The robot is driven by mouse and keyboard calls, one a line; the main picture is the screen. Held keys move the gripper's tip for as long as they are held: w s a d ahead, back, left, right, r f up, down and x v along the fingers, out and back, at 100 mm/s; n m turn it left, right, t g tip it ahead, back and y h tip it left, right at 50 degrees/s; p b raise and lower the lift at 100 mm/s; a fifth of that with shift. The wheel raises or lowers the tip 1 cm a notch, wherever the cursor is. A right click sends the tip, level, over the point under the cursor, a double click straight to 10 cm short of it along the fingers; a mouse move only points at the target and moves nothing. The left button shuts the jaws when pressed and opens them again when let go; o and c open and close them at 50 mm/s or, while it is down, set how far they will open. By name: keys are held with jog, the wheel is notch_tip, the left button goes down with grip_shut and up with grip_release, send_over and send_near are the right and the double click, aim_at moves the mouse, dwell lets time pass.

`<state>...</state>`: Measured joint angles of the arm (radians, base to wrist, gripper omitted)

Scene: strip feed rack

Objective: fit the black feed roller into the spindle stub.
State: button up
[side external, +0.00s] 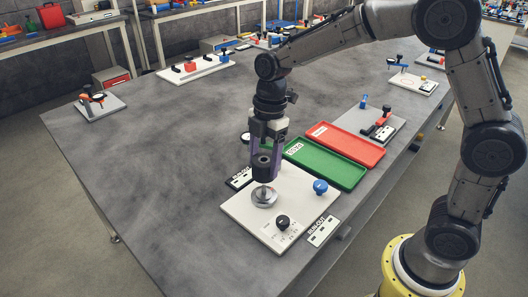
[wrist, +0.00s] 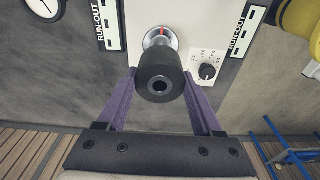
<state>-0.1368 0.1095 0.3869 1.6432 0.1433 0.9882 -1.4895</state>
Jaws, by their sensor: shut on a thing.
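The black feed roller (side external: 263,170) is a short black cylinder with a hole in its end. My gripper (side external: 264,158) is shut on it, with one purple finger on each side; the roller (wrist: 160,84) also shows between the fingers in the wrist view. The spindle stub (side external: 264,197) is a silver round piece on the white board. In the side view the roller hangs upright just over the stub. In the wrist view the stub (wrist: 160,36), with a red mark, shows partly behind the roller. The roller hides part of the stub, and I cannot tell whether they touch.
The white board (side external: 240,208) carries a blue knob (side external: 320,187) and a black dial (side external: 282,222). Run-out labels lie at its sides. A green tray (side external: 325,165) and a red tray (side external: 345,145) lie behind it, both empty.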

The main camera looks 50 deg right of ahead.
aim_at(264, 186)
jog(key=shift+f, duration=1)
jog(key=shift+f, duration=2.1)
dwell(0.6)
jog(key=o, duration=1.5)
jog(key=r, duration=0.4)
jog(key=d+r, duration=0.1)
jog(key=r, duration=0.8)
jog(key=shift+d+r, duration=0.35)
jog(key=shift+r, duration=0.05)
